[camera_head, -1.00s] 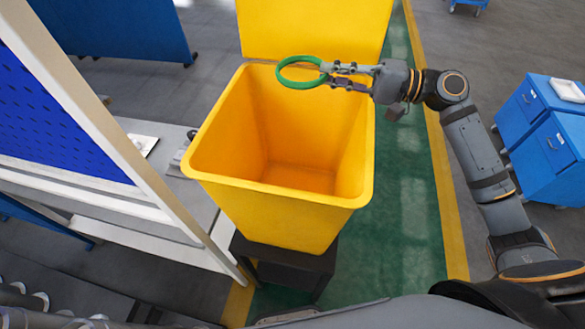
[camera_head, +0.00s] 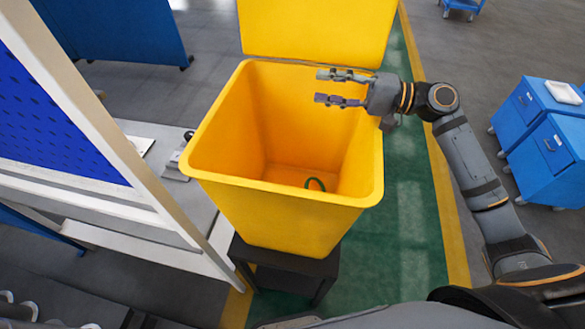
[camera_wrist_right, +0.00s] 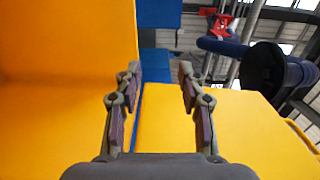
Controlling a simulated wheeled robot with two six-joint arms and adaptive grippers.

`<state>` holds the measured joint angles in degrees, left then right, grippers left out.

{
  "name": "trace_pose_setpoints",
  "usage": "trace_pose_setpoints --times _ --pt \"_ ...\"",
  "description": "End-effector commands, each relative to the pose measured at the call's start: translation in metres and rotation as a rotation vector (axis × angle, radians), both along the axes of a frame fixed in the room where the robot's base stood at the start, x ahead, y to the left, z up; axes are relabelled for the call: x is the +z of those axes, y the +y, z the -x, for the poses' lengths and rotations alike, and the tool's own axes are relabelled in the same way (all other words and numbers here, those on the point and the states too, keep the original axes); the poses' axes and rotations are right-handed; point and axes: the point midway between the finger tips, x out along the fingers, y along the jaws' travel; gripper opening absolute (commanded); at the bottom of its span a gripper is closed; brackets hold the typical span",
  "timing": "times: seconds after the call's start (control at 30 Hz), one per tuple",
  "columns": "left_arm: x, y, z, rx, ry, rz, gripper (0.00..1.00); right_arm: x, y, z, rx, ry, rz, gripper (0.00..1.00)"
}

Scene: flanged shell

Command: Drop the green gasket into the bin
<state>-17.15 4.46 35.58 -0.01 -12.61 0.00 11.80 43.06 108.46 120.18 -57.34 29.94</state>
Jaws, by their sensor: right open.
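The green gasket (camera_head: 315,184) is inside the yellow bin (camera_head: 220,187), low down near its floor and front right side. Only part of its ring shows, and I cannot tell whether it lies still. My right gripper (camera_head: 328,87) is open and empty above the far right part of the bin's opening. In the right wrist view its two fingers (camera_wrist_right: 158,90) stand apart with nothing between them, and yellow bin surfaces (camera_wrist_right: 60,120) show around them. My left gripper is in neither view.
The bin's raised yellow lid (camera_head: 315,30) stands behind the opening. The bin rests on a dark stand (camera_head: 285,268). A workbench frame with a blue panel (camera_head: 50,125) is close on the left. Blue cabinets (camera_head: 540,135) stand at the right, past a green floor strip (camera_head: 410,220).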

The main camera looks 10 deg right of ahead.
Motion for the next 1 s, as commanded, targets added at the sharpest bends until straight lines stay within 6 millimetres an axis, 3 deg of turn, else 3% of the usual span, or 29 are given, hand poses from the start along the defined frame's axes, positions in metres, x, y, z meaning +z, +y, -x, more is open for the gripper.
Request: trace_pose_setpoints --times 0.17,0.63,1.0 --pt "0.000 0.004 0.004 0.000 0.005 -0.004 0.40 -0.001 -0.004 0.001 0.000 0.002 0.001 0.40" --pt "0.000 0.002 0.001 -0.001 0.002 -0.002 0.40 -0.002 -0.060 0.026 0.003 0.005 0.008 0.40" --pt "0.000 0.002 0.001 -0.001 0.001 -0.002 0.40 0.000 -0.069 0.029 -0.001 0.000 0.000 0.40"
